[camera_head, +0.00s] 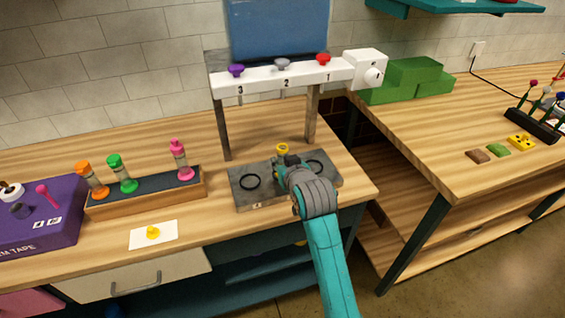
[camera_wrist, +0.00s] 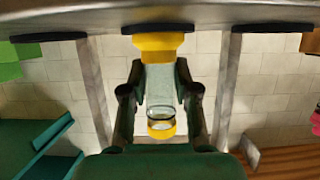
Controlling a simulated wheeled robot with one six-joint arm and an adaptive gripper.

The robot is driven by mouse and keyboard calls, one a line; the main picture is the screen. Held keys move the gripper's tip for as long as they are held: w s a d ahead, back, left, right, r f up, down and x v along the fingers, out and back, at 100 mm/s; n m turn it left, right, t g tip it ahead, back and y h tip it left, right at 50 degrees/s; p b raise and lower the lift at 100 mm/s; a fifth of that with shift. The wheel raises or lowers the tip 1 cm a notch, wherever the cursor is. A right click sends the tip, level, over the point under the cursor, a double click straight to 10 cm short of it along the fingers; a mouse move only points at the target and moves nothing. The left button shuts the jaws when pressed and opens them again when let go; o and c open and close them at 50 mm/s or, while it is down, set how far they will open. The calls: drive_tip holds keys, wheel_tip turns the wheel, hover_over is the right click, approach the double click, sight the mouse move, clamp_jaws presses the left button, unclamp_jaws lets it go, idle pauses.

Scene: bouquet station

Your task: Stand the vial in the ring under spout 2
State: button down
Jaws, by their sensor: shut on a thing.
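My gripper (camera_head: 284,166) is shut on a clear vial with a yellow base and a yellow rim. In the upside-down wrist view, the fingers grip both sides of the vial's glass (camera_wrist: 159,88), and it looks upright. Its yellow base (camera_wrist: 158,42) meets the middle black ring (camera_wrist: 157,28) on the grey plate; the ring's band crosses in front of the base. I cannot tell whether the base rests on the plate. In the head view the vial's yellow rim (camera_head: 282,148) shows just beyond my gripper, under spout 2 (camera_head: 282,64). My gripper hides the middle ring there.
The grey plate (camera_head: 243,199) has a left ring (camera_head: 249,182) and a right ring (camera_head: 315,166), both empty. Posts (camera_head: 222,130) carry the white spout bar above. A rack (camera_head: 145,202) holds orange, green and pink vials at left. A yellow stopper (camera_head: 153,232) sits on a white card.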

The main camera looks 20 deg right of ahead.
drive_tip(key=shift+f, duration=0.15)
drive_tip(key=c, duration=0.9)
unclamp_jaws()
drive_tip(key=shift+o, duration=0.2)
drive_tip(key=v, duration=1.2)
